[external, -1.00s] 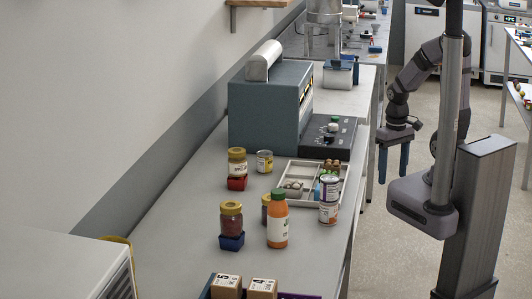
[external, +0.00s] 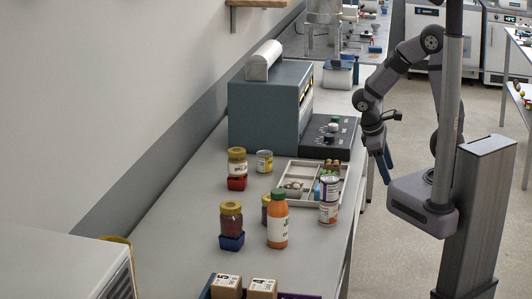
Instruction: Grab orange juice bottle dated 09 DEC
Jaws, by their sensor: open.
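An orange juice bottle (external: 277,222) with a green cap and a white label stands upright on the grey bench, right of a jar on a blue block. The date on its label is too small to read. My gripper (external: 384,167) hangs in the air beyond the bench's right edge, up and right of the bottle and well apart from it. It is seen side-on, with blue fingers pointing down, open and empty.
A dark red jar (external: 231,217) sits on a blue block, with another jar partly hidden behind the bottle. Stacked cans (external: 329,200) stand right of the bottle, before a divided tray (external: 292,190). Cardboard boxes (external: 262,288) are in front.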

